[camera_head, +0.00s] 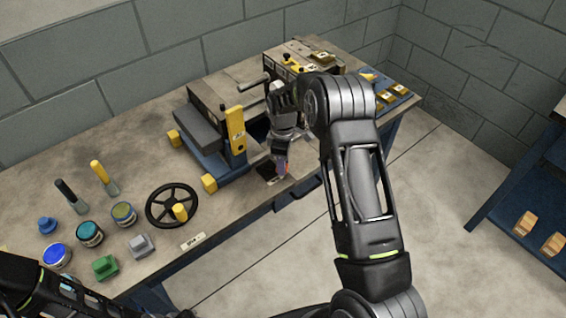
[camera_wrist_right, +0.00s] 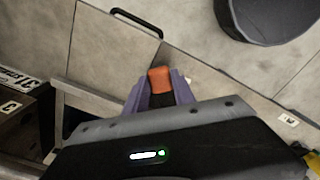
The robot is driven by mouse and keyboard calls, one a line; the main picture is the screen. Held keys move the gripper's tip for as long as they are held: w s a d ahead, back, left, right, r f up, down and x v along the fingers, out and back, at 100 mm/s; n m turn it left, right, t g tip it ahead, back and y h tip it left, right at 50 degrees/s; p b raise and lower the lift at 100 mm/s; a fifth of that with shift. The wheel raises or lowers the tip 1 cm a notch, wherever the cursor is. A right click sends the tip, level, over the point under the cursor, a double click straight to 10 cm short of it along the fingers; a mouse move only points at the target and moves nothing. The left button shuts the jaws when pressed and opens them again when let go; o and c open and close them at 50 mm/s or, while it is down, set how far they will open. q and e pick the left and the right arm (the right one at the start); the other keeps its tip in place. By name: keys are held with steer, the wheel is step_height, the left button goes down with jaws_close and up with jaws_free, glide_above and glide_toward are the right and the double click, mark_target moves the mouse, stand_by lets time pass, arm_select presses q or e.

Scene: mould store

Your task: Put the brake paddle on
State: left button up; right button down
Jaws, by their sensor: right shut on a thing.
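My right gripper (camera_head: 280,163) is low over the front edge of the bench, to the right of the blue-based machine. In the right wrist view its purple fingers (camera_wrist_right: 159,92) are shut on an orange-ended piece (camera_wrist_right: 159,78), which looks like the brake paddle. Its lower part is dark and mostly hidden by the gripper. In the head view only a small red-orange bit (camera_head: 284,168) shows at the fingertips. A dark piece (camera_head: 265,169) sits just left of them, and a pale label lies below. My left arm comes in at the lower left; its gripper is out of view.
The blue-based machine with a yellow upright (camera_head: 236,130) stands left of the gripper. A black handwheel (camera_head: 172,205), jars and handled tools lie on the left bench. A second machine (camera_head: 300,62) and a blue tray of yellow blocks (camera_head: 388,92) are behind. Floor is open at right.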

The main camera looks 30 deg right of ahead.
steer(key=m+b, duration=0.1)
steer(key=a+m+b, duration=0.1)
steer(key=m, duration=0.1)
steer(key=shift+s+f, duration=0.1)
steer(key=shift+s, duration=0.3)
steer(key=m, duration=0.1)
steer(key=a+m+b, duration=0.1)
steer(key=m, duration=0.1)
steer(key=m+b, duration=0.1)
steer(key=shift+s+a+m, duration=0.3)
steer(key=shift+s+a, duration=0.05)
steer(key=shift+a, duration=0.05)
steer(key=a+m, duration=0.1)
steer(key=m, duration=0.1)
steer(key=a+m+b, duration=0.1)
steer(key=m, duration=0.1)
steer(key=shift+m, duration=0.3)
steer(key=shift+w+a+m+b, duration=0.25)
steer(key=shift+a+m, duration=0.1)
steer(key=shift+m, duration=0.6)
steer(key=shift+w+a+m+b, duration=0.1)
steer(key=shift+a+m+b, duration=0.2)
steer(key=shift+m, duration=0.65)
steer(key=c, duration=1)
jaws_free()
steer(key=shift+c, duration=0.2)
